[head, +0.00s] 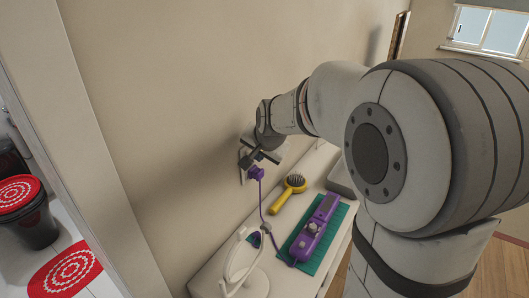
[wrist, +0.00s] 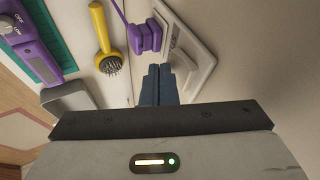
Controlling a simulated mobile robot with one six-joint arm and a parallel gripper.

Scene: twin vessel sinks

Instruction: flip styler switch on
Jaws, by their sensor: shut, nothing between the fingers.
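The purple styler (head: 325,208) lies on a green mat (head: 345,209) on the white counter. A grey round knob (head: 312,227) sits on its face; in the wrist view the knob (wrist: 6,26) is at the top left edge beside small lettering. A purple plug (wrist: 147,38) with a purple cord sits at a white wall plate (wrist: 203,62), partly hidden in the head view. My gripper (wrist: 158,72) is shut and empty, its fingertips close to the plate and just below the plug in the wrist view. I cannot tell whether they touch the plate.
A yellow brush (head: 281,200) lies on the counter between the wall and the mat. A white stand (head: 238,268) is at the counter's near end. A pale basin (head: 340,180) stands beyond the styler. The wall is close beside my gripper.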

